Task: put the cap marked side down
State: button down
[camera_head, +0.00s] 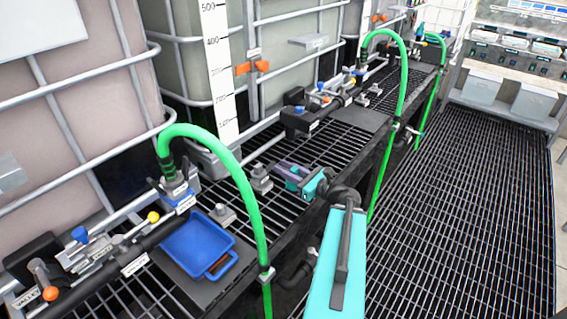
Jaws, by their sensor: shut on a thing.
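My gripper (287,169) is at the end of my teal arm, low over the grated bench, pointing left. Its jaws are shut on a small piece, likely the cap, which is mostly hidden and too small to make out. No mark on it can be read. A grey fitting (261,180) stands just left of the fingertips; I cannot tell whether they touch it. A second grey fitting (223,214) stands nearer, beside the blue tray (196,243). The tray looks empty.
A green hose (247,190) arches between the tray and my arm. Other green hoses (403,75) hang farther back. Valves and pipes (135,255) line the bench's left side below large caged tanks (60,120). The grated floor (470,210) at right is clear.

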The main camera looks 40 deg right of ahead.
jog(key=shift+w+d+f+b, duration=0.25)
jog(key=shift+w+d+b, duration=0.2)
jog(key=shift+b, duration=1.25)
jog(key=shift+w+d+b, duration=0.15)
jog(key=shift+d+b, duration=0.05)
jog(key=shift+b, duration=0.75)
jog(key=shift+w+d+f+p, duration=0.2)
jog(key=shift+w+d+p, duration=0.3)
jog(key=shift+w+d, duration=1.75)
jog(key=shift+w+d+f+p, duration=0.2)
jog(key=shift+w+d+p, duration=0.25)
jog(key=shift+w+d, duration=1.7)
jog(key=shift+s+d, duration=0.2)
jog(key=shift+d, duration=0.05)
jog(key=shift+w+d, duration=0.3)
jog(key=shift+d, duration=0.05)
jog(key=shift+a+f, duration=0.1)
jog(key=shift+f, duration=1.7)
jog(key=shift+f, duration=0.15)
jog(key=c, duration=1.5)
grip_release()
